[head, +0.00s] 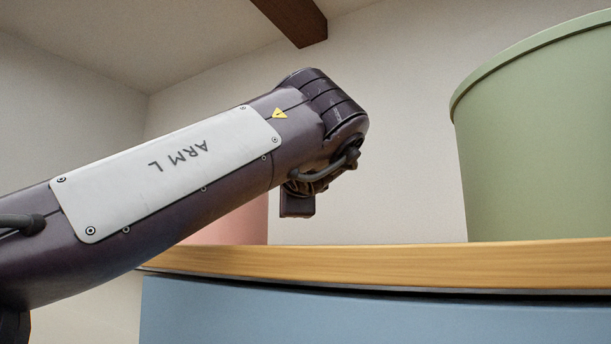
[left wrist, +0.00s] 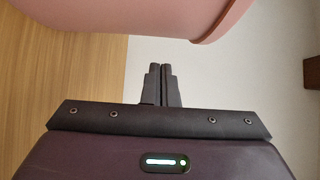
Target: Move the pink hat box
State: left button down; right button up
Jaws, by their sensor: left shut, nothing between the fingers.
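The pink hat box (head: 240,219) stands on the wooden top, mostly hidden behind my left arm in the head view. In the left wrist view its curved pink side and rim (left wrist: 130,25) fill the upper edge. My left gripper (left wrist: 159,68) is shut and empty, its fingertips pointing toward the box with a small gap visible in the picture between them and the pink side. In the head view my left forearm crosses in front of the box and its fingers cannot be made out clearly. My right gripper is in neither view.
A large green round box (head: 540,140) stands at the right on the wooden top (head: 380,264). Below is a blue front (head: 350,320). The wooden top between the two boxes looks clear. A pale wall (head: 400,120) is behind.

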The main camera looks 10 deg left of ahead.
pick_arm(q)
jog(key=shift+s+a+b, duration=0.15)
jog(key=shift+s+a, duration=0.05)
jog(key=shift+a, duration=0.4)
jog(key=shift+s+a+b, duration=0.15)
jog(key=shift+a, duration=0.4)
jog(key=shift+s+a, duration=0.2)
jog(key=shift+a, duration=0.1)
jog(key=shift+w+d, duration=0.1)
jog(key=shift+w, duration=0.1)
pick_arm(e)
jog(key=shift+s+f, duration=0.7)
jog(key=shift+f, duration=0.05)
